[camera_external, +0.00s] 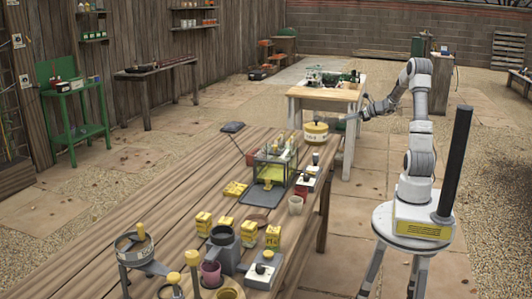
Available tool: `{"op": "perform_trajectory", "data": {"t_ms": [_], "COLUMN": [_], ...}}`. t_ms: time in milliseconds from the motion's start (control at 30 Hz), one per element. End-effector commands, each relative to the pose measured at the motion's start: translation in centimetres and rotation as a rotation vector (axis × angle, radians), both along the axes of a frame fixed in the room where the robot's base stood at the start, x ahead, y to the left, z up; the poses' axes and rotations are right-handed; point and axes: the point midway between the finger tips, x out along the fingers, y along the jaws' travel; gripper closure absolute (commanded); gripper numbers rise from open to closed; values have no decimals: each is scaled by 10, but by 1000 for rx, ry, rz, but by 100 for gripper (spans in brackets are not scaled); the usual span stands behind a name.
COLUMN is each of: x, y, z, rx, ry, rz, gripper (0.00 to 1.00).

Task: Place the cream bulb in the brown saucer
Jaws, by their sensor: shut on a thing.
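My gripper (366,112) is at the end of my arm, to the right of the front of the pale wooden table (327,92). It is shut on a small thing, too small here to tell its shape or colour. I cannot make out the cream bulb for certain. I cannot pick out the brown saucer for certain either.
A long plank table (150,215) runs along the middle. A green stand (75,90) is at left.

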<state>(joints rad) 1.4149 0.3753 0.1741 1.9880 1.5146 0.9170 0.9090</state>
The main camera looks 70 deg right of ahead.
Motion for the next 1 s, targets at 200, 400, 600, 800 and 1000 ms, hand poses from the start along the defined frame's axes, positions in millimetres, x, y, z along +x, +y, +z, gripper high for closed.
{"op": "perform_trajectory", "data": {"t_ms": [200,400,600,800,1000], "x": [0,22,57,103,143], "y": [0,18,51,103,163], "z": [46,52,46,39,32], "rx": [-9,-11,-33,-86,-176], "ry": [24,61,116,207,308], "rz": [2,78,222,442,688], "gripper": [100,100,100,100,100]}}
